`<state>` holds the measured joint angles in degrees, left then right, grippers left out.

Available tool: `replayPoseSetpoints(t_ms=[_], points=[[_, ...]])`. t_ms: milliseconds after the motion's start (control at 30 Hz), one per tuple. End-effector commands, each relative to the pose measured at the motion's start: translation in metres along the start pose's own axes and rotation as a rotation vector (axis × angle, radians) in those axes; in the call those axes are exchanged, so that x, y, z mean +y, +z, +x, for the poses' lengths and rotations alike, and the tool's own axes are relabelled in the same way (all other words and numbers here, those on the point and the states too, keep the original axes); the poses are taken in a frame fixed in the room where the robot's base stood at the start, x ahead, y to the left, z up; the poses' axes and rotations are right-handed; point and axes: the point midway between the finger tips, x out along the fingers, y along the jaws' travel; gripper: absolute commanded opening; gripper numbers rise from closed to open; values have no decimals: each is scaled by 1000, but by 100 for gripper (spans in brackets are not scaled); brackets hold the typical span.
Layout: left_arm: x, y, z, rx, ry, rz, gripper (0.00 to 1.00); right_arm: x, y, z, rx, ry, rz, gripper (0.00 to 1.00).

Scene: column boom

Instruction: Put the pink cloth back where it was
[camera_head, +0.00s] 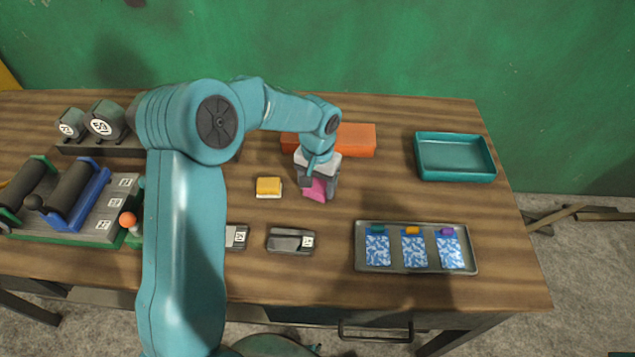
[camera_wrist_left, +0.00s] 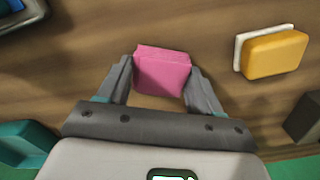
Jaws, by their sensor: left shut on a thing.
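The pink cloth (camera_head: 315,190) is a small folded block between the fingers of my left gripper (camera_head: 318,182), near the middle of the wooden table. In the left wrist view the pink cloth (camera_wrist_left: 163,72) sits between the two grey fingertips of my left gripper (camera_wrist_left: 160,80), which is shut on it. I cannot tell whether the cloth touches the table. My right gripper is not in view.
A yellow sponge-like block (camera_head: 268,187) lies just left of the cloth. An orange block (camera_head: 357,139) is behind the gripper. A teal tray (camera_head: 455,177) stands at the back right. A grey tray (camera_head: 365,262) with several blue-white packets is at the front right.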

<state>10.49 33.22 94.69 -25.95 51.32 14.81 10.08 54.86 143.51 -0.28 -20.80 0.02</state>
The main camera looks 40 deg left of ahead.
Motion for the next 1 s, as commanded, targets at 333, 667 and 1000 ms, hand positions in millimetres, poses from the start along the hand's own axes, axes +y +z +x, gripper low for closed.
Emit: replayPoseSetpoints(t_ms=[333, 667, 1000], points=[[0, 0, 3, 0, 0, 0, 90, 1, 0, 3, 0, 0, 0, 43], [0, -1, -7, 4, 0, 0, 90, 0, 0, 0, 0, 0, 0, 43], [0, -1, -83, 6, 0, 1, 90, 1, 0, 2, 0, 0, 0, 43]])
